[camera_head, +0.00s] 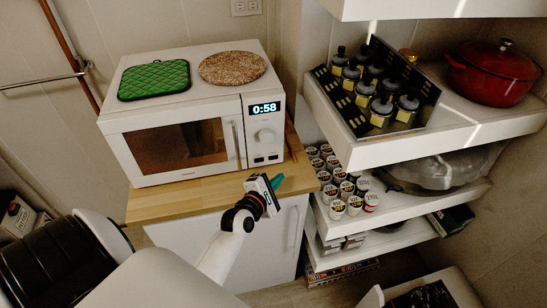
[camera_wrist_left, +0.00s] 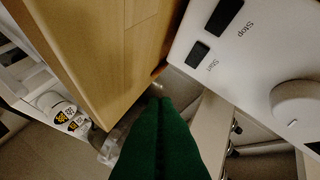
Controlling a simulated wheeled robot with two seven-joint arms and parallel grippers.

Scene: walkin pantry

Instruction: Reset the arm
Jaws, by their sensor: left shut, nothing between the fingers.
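My left arm comes in from the lower left in the head view. My left gripper (camera_head: 278,182) is at the front right edge of the wooden counter, just below the microwave's control panel. Its green fingers are shut with nothing between them, and they also show together in the left wrist view (camera_wrist_left: 160,104). The gripper appears apart from the microwave (camera_head: 190,110). The microwave's door is shut and its display reads 0:58. In the left wrist view the microwave's Stop and Start buttons and knob (camera_wrist_left: 298,104) are close by at the upper right. My right gripper is out of view.
A green mat (camera_head: 154,80) and a round speckled mat (camera_head: 232,68) lie on the microwave. The wooden counter (camera_head: 165,203) is otherwise mostly bare. Shelves at the right hold dark bottles (camera_head: 382,108), a red pot (camera_head: 492,74) and several small cups (camera_head: 336,208), close to the gripper's right.

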